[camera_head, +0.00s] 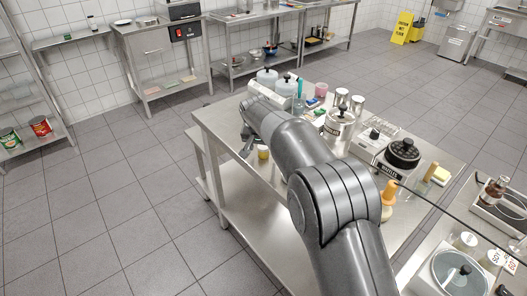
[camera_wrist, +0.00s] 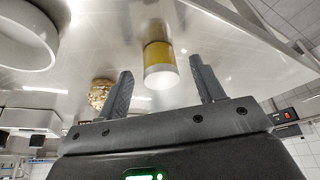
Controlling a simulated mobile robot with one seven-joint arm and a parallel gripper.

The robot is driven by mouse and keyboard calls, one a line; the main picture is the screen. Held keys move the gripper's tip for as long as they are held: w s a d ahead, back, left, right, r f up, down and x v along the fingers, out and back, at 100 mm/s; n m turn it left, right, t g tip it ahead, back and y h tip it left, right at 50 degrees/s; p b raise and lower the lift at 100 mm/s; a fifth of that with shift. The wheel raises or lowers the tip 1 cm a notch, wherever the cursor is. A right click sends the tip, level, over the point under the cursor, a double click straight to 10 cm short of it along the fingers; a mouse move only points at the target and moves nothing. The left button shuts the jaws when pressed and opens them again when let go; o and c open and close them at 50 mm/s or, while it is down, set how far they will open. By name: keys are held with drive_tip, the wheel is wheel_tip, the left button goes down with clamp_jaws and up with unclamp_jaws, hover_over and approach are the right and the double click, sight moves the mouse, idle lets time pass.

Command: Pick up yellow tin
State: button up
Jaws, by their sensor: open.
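The yellow tin (camera_head: 263,153) stands near the left edge of the steel table (camera_head: 215,128) in the head view. In the wrist view the tin (camera_wrist: 158,54) is a short yellow cylinder with a pale end, seen between and beyond my fingertips. My gripper (camera_wrist: 162,68) is open, with one dark ridged finger on each side of the tin's lower end in the picture. I see nothing held between the fingers. In the head view my gripper (camera_head: 247,141) is partly hidden by my arm, close to the tin's left.
A round speckled item (camera_wrist: 100,93) lies left of the tin in the wrist view, close to the left finger. A large white round vessel (camera_wrist: 28,38) is at upper left. The table also bears a pot (camera_head: 339,128) and a black-lidded appliance (camera_head: 403,153).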

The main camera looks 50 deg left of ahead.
drive_tip(key=shift+x, duration=1.1)
drive_tip(key=shift+c, duration=0.5)
drive_tip(key=c, duration=1)
drive_tip(key=shift+r, duration=0.15)
